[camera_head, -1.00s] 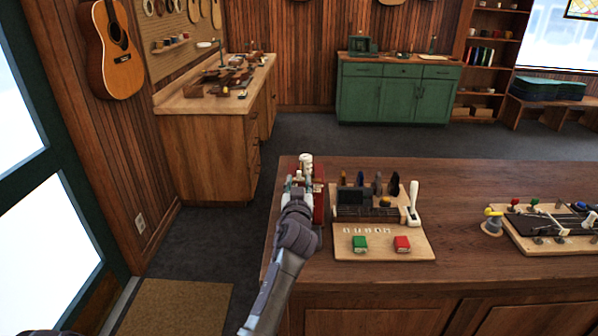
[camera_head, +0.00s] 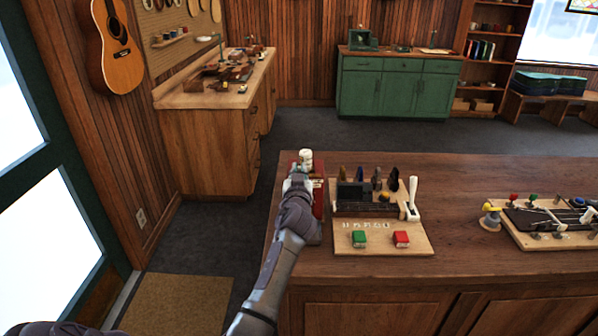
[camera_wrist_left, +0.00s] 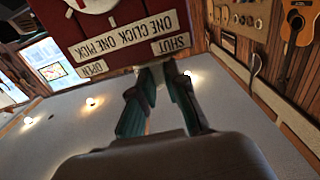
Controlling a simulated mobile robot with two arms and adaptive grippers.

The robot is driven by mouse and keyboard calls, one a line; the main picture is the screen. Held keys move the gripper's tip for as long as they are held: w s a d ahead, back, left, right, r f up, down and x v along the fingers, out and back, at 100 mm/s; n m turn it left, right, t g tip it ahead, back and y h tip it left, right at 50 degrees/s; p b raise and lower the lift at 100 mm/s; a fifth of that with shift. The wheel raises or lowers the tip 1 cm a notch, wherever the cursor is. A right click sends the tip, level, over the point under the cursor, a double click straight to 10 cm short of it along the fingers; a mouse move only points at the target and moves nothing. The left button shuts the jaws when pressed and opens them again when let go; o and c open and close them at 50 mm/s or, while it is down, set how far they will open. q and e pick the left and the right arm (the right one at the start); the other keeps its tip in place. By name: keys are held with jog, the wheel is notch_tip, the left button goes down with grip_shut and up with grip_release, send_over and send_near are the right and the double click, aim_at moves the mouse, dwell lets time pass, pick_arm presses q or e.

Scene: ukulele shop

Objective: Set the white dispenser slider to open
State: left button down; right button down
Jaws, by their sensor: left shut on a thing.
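The red dispenser (camera_head: 318,200) stands at the left end of the wooden counter, with a white part (camera_head: 306,160) on top. In the left wrist view its red face (camera_wrist_left: 80,35) appears upside down, with a "ONE CLICK ONE PICK" plate, an "OPEN" label (camera_wrist_left: 93,68) and a "SHUT" label (camera_wrist_left: 171,44). My left gripper (camera_head: 297,180) is at the dispenser's near side and covers part of it. In the wrist view its fingers (camera_wrist_left: 160,75) close together just by the "SHUT" label. The slider is hidden between the fingertips. My right gripper is out of view.
Another fixture board (camera_head: 510,240) stands further right. Bare counter lies between and behind them.

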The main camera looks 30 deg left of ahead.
aim_at(314, 172)
pick_arm(q)
jog(key=w+d+b, duration=0.1)
jog(key=b, duration=0.1)
jog(key=w+d+b, duration=0.1)
jog(key=d, duration=0.1)
jog(key=shift+d+f+b, duration=0.15)
jog(key=shift+b, duration=0.25)
jog(key=c, duration=1.5)
grip_release()
jog(key=shift+o, duration=1.6)
jog(key=shift+w+d, duration=0.15)
jog(key=shift+d, duration=0.05)
